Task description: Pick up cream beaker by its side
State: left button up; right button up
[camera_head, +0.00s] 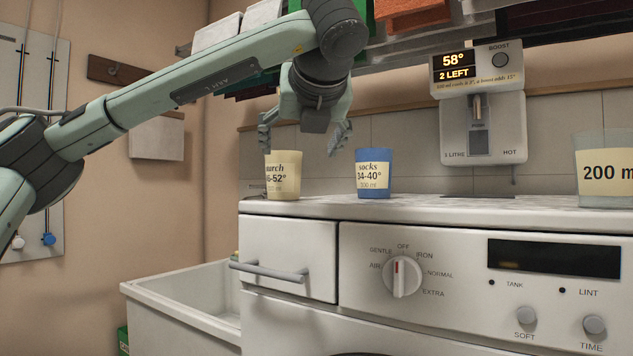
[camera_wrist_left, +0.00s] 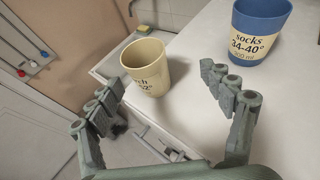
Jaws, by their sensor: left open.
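The cream beaker (camera_head: 283,176) stands upright on the left end of the white machine top, its label partly readable with "-52°". In the left wrist view the cream beaker (camera_wrist_left: 147,68) is empty and lies ahead of the fingers, a little left of the middle between them. My left gripper (camera_head: 303,141) is open and empty, above and beside the beaker's rim in the head view. It also shows in the left wrist view (camera_wrist_left: 168,95), fingers spread and apart from the beaker. My right gripper is not in view.
A blue beaker (camera_head: 375,173) labelled "socks 34-40°" stands just right of the cream one. A clear "200 ml" vessel (camera_head: 604,172) stands at the far right. A wall dispenser (camera_head: 482,128) hangs behind. The machine top (camera_head: 440,207) between blue beaker and vessel is clear.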

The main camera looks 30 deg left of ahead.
aim_at(286, 155)
pick_arm(q)
jog(key=shift+s+a+r+n+g+y, duration=0.15)
jog(key=shift+s+a+n+g+y, duration=0.2)
jog(key=shift+n, duration=0.15)
jog(key=shift+a, duration=0.25)
jog(key=shift+w+a+f+n, duration=0.15)
jog(key=shift+w+a+f, duration=0.1)
jog(key=shift+w+a, duration=0.15)
jog(key=shift+w+a+f+n, duration=0.15)
jog(key=shift+w+a+f, duration=0.1)
jog(key=shift+a, duration=0.25)
jog(key=shift+p+x, duration=0.9)
jog(key=shift+x, duration=1.65)
jog(key=c, duration=1.3)
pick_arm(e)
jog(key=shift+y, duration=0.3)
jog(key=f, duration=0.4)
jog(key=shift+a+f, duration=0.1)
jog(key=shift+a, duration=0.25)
